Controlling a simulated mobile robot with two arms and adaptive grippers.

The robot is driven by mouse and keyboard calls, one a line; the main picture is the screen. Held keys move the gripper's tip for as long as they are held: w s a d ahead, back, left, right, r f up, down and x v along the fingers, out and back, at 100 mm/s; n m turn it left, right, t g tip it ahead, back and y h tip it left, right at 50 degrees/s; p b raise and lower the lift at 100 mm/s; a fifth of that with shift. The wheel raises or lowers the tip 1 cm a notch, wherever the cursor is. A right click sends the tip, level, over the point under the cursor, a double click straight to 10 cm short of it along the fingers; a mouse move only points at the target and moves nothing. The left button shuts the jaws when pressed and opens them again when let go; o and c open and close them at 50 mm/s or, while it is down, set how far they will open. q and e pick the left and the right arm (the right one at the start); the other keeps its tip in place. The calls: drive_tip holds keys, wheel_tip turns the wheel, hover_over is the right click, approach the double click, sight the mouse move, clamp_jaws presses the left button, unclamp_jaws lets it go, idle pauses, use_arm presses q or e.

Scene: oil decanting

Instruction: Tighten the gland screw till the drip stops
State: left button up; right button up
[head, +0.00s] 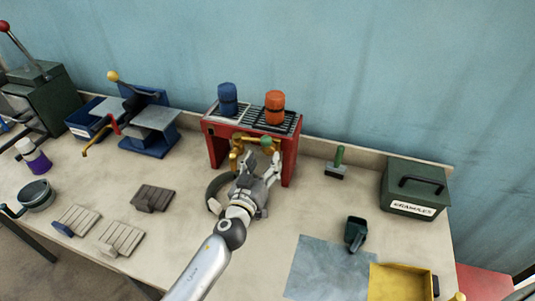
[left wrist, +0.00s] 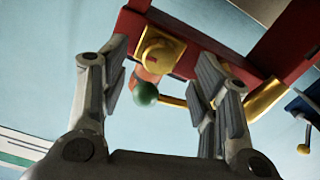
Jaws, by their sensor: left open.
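A red stand (head: 213,145) carries a blue drum (head: 228,98) and an orange drum (head: 274,107). Brass tap fittings (head: 237,150) sit at its front, with a green knob (head: 266,140) by the right one. My left gripper (head: 257,160) is open in front of the stand, below its top. In the left wrist view, a brass fitting (left wrist: 160,50) and the green knob (left wrist: 145,92) show between the spread fingers of the gripper (left wrist: 163,78); no grip on either shows. I cannot pick out the gland screw for certain, and no drip is visible. My right gripper is out of view.
A dark round pan (head: 213,188) is partly hidden under my left arm. A green-handled brush (head: 337,163), a dark scoop (head: 356,234) and a green box (head: 414,188) stand to the right. A blue press (head: 150,128) stands left. The bench between brush and stand is clear.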

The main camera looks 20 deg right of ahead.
sight(268, 153)
use_arm(q)
drive_tip(key=shift+b+x, duration=0.45)
drive_tip(key=shift+x, duration=1.6)
drive_tip(key=shift+c, duration=0.3)
drive_tip(key=c, duration=1)
